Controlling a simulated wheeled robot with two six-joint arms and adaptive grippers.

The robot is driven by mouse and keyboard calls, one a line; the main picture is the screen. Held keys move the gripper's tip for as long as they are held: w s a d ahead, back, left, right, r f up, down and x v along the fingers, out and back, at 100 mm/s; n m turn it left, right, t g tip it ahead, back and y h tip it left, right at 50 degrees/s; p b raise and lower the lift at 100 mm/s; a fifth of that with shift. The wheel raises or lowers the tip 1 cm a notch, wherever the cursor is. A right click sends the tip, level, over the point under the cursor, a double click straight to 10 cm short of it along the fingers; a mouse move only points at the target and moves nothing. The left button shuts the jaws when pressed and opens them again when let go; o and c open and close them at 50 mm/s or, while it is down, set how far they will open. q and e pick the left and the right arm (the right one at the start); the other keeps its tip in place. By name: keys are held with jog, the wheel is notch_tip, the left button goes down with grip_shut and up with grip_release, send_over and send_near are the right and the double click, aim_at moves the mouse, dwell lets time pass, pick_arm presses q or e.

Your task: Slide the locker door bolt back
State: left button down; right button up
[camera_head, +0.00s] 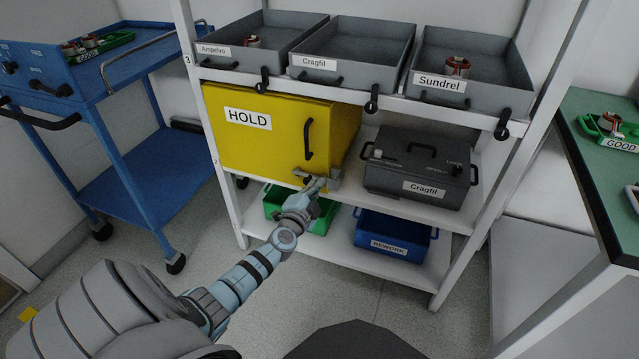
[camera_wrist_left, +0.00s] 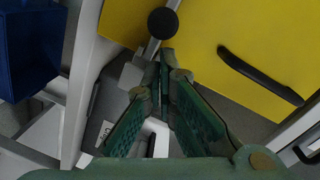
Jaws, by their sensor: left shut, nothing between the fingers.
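The yellow locker (camera_head: 240,150) labelled HOLD stands on the middle shelf of the white rack, its door closed with a black bar handle (camera_head: 309,139). The bolt (camera_head: 304,176) is at the door's lower right corner. In the left wrist view its pale metal rod and black ball knob (camera_wrist_left: 163,22) show, with a grey bracket (camera_wrist_left: 131,75) beside it. My left gripper (camera_head: 321,183) is shut and empty, its fingertips (camera_wrist_left: 165,62) close to the rod below the knob. I cannot tell whether they touch it. My right gripper is out of view.
A grey Cragfil case (camera_head: 420,165) stands right of the locker. A green bin (camera_head: 275,203) and a blue REWORK bin (camera_head: 392,238) sit on the shelf below. Grey trays (camera_head: 350,55) line the top shelf. A blue cart (camera_head: 135,185) is left, a green-topped table (camera_head: 590,150) right.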

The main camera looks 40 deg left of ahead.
pick_arm(q)
jog(key=s+d+r+p, duration=0.2)
jog(key=s+d, duration=0.4)
jog(key=s, duration=0.3)
jog(key=shift+d+r+p, duration=0.15)
jog(key=shift+r+p, duration=0.15)
jog(key=shift+p, duration=0.35)
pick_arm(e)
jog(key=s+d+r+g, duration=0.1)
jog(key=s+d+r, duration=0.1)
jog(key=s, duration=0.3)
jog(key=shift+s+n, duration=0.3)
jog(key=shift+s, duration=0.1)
